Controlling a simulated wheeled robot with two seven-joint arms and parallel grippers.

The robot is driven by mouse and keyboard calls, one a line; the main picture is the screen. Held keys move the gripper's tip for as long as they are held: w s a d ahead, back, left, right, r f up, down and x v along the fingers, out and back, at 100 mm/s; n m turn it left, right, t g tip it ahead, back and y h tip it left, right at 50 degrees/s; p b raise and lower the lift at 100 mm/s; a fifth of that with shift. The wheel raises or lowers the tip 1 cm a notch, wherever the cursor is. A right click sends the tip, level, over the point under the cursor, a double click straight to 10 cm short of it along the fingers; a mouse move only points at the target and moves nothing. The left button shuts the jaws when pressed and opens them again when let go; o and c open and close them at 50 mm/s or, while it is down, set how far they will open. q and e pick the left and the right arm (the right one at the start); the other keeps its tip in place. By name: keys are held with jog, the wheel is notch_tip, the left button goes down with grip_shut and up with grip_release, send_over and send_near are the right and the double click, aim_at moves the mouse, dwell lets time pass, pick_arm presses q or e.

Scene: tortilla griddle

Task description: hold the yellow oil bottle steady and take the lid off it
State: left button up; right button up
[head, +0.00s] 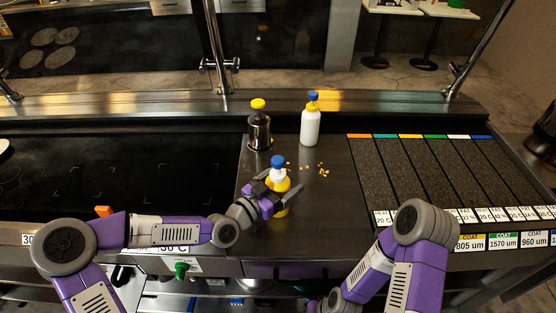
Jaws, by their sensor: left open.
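The yellow oil bottle (282,184) stands upright on the dark counter, with a white neck and a blue lid (278,161) on top. My left gripper (285,190) is open at the bottle's body, its fingers reaching on either side; whether they touch it I cannot tell. The bottle's lower front is partly hidden by the gripper. My right arm (390,265) is folded low at the right, and its gripper is out of view below the frame.
A white bottle with a blue lid (310,126) and a metal press with a yellow knob (259,130) stand behind. Small yellow crumbs (322,169) lie on the counter. A dark griddle (110,180) is at left, and coloured, labelled strips (420,170) are at right.

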pick_arm(q)
jog(key=shift+f, duration=0.2)
dwell(0.4)
jog(key=shift+r, duration=0.25)
dwell(0.3)
jog(key=c, duration=0.8)
jog(key=shift+c, duration=0.2)
